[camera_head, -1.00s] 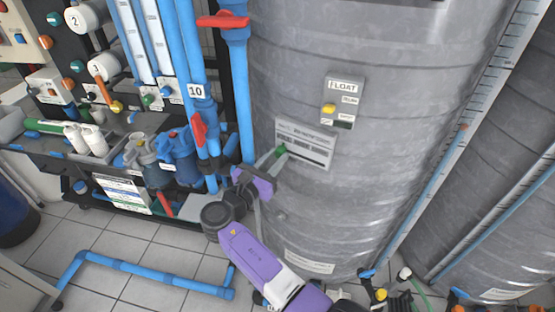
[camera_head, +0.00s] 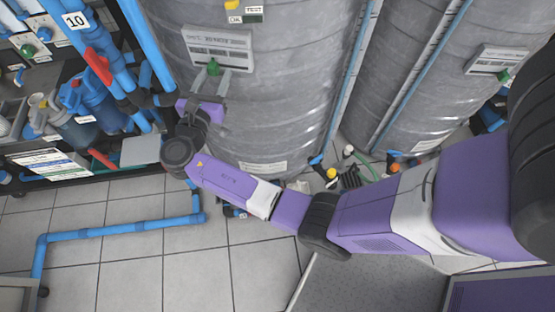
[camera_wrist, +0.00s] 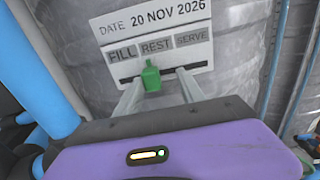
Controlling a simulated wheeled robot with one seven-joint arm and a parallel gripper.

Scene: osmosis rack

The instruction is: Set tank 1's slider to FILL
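Tank 1's slider is a small green knob (camera_wrist: 151,75) in a dark slot on the white label plate (camera_wrist: 185,22) of the grey tank. It stands below the REST mark (camera_wrist: 156,46), with FILL (camera_wrist: 122,55) to its left and SERVE (camera_wrist: 191,39) to its right. My gripper (camera_wrist: 160,82) is open, with one pale finger on each side of the knob and gaps between. In the head view, my gripper (camera_head: 210,84) is at the plate (camera_head: 219,48), just below the green knob (camera_head: 213,67). Whether the fingertips touch the plate is unclear.
Blue pipes with a red valve handle (camera_head: 98,65) stand left of the tank. A second grey tank (camera_head: 420,75) with its own plate (camera_head: 497,59) stands to the right. A blue floor pipe (camera_head: 120,229) crosses the tiles at lower left.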

